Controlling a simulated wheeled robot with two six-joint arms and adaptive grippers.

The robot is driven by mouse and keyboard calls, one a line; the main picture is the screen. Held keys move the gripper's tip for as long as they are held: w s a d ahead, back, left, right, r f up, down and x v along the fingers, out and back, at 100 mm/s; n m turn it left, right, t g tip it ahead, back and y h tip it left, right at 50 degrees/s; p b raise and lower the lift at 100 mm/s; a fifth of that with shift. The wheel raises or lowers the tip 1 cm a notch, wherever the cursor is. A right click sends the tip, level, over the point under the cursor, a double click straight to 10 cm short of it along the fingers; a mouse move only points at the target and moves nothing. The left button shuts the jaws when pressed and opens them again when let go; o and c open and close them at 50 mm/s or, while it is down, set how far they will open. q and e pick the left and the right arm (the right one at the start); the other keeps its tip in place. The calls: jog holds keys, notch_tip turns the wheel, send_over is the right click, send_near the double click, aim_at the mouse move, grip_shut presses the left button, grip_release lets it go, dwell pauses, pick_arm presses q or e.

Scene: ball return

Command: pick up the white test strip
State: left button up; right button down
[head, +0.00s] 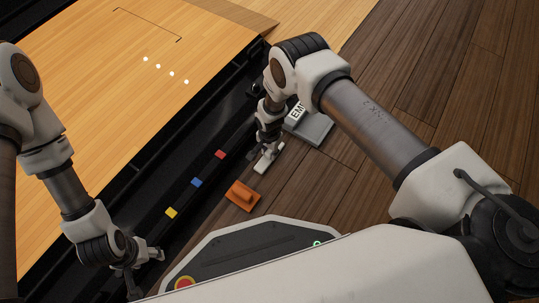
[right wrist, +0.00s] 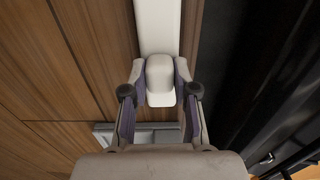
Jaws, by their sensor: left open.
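The white test strip (head: 265,162) lies on the wooden floor beside the dark channel, left of my right arm. In the right wrist view it is a long white bar with a raised block (right wrist: 160,78). My right gripper (head: 267,146) points down onto it. Its two fingers (right wrist: 160,85) close in on both sides of the block, with the pads against it as far as I can see. My left gripper (head: 147,272) is open and empty at the lower left, far from the strip.
An orange piece with a raised block (head: 243,196) lies just nearer than the strip. A grey tray with a lettered sign (head: 313,130) stands behind my right gripper. Red (head: 220,154), blue (head: 197,182) and yellow (head: 171,212) squares mark the dark channel. Bare floor lies right.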

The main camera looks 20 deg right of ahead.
aim_at(269, 151)
notch_tip(269, 151, up, 10)
jog(key=p, duration=0.5)
jog(key=shift+p, duration=0.4)
